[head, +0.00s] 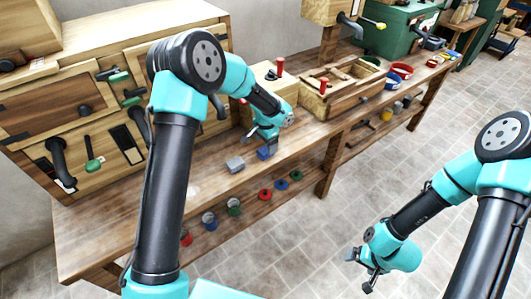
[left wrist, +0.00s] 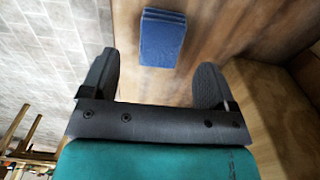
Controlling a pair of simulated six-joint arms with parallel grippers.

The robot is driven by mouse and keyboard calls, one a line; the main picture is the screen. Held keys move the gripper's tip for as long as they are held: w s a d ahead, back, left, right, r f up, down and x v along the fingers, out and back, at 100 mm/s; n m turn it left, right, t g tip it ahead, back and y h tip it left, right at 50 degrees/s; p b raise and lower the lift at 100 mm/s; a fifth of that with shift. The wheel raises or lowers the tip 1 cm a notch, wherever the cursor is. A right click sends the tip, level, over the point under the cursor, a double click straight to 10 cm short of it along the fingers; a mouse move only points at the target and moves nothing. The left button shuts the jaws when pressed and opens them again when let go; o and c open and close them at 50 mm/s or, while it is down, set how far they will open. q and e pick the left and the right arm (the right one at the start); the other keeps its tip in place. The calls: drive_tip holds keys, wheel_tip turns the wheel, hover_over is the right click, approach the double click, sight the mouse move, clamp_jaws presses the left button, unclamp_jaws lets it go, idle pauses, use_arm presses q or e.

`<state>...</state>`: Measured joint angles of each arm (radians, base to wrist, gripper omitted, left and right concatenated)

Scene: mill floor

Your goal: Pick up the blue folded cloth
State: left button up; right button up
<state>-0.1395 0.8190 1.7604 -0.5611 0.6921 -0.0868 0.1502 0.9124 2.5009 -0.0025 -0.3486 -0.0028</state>
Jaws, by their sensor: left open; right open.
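The blue folded cloth (head: 264,154) lies on the wooden workbench (head: 130,225), near its front edge. In the left wrist view the cloth (left wrist: 162,38) is a small layered blue block just beyond the fingertips, lined up with the gap between them. My left gripper (head: 262,138) is over the cloth and partly covers it in the head view. In its wrist view the left gripper (left wrist: 158,62) is open with nothing between its fingers. My right gripper (head: 359,271) is open and empty, out over the tiled floor, away from the bench.
A grey block (head: 235,164) sits just left of the cloth. A wooden box with a red knob (head: 280,66) and an open wooden crate (head: 343,86) stand close behind and to the right. Several coloured tins are on a lower shelf. The bench's left part is mostly clear.

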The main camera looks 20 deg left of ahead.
sight(265, 150)
use_arm(q)
drive_tip(key=shift+f, duration=2.55)
drive_tip(key=shift+c, duration=0.5)
drive_tip(key=c, duration=0.9)
